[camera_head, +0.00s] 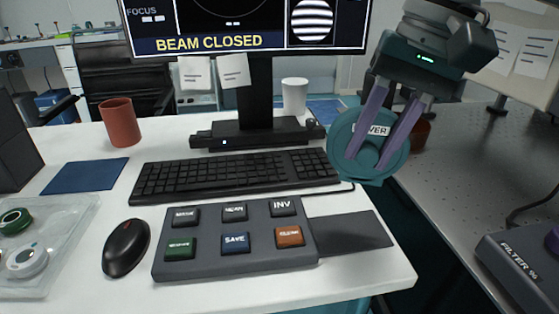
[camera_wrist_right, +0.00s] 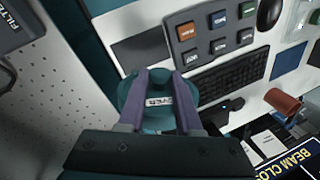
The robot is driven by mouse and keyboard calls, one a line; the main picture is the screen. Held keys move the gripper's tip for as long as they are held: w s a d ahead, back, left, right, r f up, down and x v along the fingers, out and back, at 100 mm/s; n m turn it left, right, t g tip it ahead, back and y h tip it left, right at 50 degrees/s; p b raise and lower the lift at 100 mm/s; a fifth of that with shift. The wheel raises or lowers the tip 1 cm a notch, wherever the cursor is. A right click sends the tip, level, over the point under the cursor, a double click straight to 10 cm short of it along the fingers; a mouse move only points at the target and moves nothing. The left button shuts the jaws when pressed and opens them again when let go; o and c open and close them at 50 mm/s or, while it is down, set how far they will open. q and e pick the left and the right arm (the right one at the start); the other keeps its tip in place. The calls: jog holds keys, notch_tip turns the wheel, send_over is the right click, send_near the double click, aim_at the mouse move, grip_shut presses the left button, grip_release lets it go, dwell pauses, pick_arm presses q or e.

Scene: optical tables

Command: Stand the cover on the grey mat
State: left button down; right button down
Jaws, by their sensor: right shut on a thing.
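The cover (camera_head: 374,147) is a round teal disc with a white label, partly hidden by the fingers. My right gripper (camera_head: 370,160) is shut on it and holds it tilted in the air, over the gap at the table's right edge in the head view. The cover (camera_wrist_right: 157,102) also shows between the purple fingers in the right wrist view. The grey mat (camera_head: 352,232) is a dark flat rectangle at the table's front right, bare and apart from the cover. It shows in the right wrist view too (camera_wrist_right: 138,50). My left gripper is not in view.
A button panel (camera_head: 235,265) adjoins the mat on the left. A keyboard (camera_head: 235,175) lies behind it, near a white cup (camera_head: 294,96) and monitor stand (camera_head: 258,130). A mouse (camera_head: 126,247) and clear tray (camera_head: 60,240) are left. A perforated table with a filter box (camera_head: 515,270) is right.

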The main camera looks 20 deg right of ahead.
aim_at(378, 151)
notch_tip(378, 151, down, 4)
jog(key=shift+r+b, duration=0.15)
jog(key=shift+b, duration=0.15)
notch_tip(378, 151, down, 6)
jog(key=shift+r+b, duration=0.2)
jog(key=shift+b, duration=0.65)
jog(key=c, duration=0.6)
grip_release()
jog(key=shift+f, duration=0.1)
